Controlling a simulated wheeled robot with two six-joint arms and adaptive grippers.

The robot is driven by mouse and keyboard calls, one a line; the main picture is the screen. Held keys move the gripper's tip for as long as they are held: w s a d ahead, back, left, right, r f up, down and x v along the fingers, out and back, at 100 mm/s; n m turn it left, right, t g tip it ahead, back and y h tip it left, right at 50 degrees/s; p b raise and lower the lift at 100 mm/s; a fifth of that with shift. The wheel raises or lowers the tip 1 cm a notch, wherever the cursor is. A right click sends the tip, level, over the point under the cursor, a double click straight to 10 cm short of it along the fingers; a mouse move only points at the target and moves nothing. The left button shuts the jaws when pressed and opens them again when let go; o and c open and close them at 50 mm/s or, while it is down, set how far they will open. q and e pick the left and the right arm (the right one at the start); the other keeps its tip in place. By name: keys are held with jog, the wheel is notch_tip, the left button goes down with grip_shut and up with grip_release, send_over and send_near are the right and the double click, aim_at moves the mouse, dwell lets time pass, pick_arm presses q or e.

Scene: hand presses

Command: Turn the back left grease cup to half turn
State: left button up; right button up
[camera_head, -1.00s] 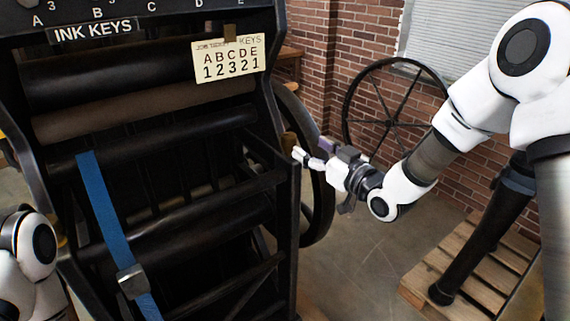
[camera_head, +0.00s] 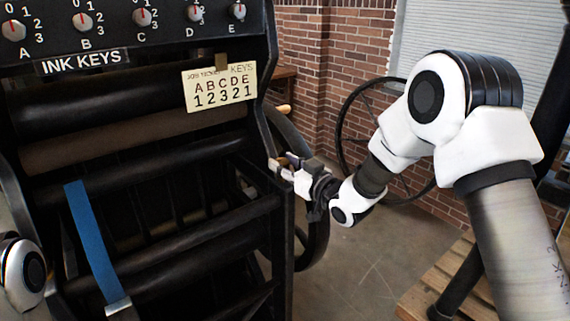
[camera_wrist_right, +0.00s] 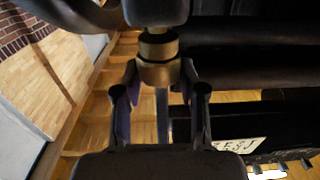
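A brass grease cup (camera_wrist_right: 158,70) with a ribbed collar shows at the top middle of the right wrist view, below a dark rounded part of the press. My right gripper (camera_wrist_right: 158,75) has its two fingers apart, one on each side of the cup, with a visible gap to each. In the head view my right gripper (camera_head: 280,168) is at the right side of the black press (camera_head: 283,230); I cannot make out the cup there. Which grease cup this is cannot be told. My left gripper is out of view; only part of that arm shows at the left edge.
The press carries ink key dials (camera_head: 82,22), a job ticket card (camera_head: 219,86) and a blue strap (camera_head: 90,240). A large spoked wheel (camera_head: 345,135) stands behind my right arm. A wooden pallet (camera_head: 430,290) lies at lower right. Bare floor lies between press and pallet.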

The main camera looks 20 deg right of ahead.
jog(key=shift+a+f+m+t+h+b, duration=0.2)
jog(key=shift+m+t+h+b, duration=0.1)
jog(key=shift+m+h+b, duration=0.55)
jog(key=shift+r+m+t+h, duration=0.15)
jog(key=shift+m+h, duration=0.2)
jog(key=shift+h, duration=0.4)
jog(key=shift+r+m+t+h, duration=0.15)
jog(key=shift+m+h, duration=0.15)
jog(key=shift+h, duration=0.4)
jog(key=shift+f, duration=0.1)
jog(key=o, duration=1.1)
jog(key=shift+o, duration=0.2)
jog(key=s+d, duration=0.1)
jog(key=s, duration=1.1)
jog(key=shift+d, duration=0.1)
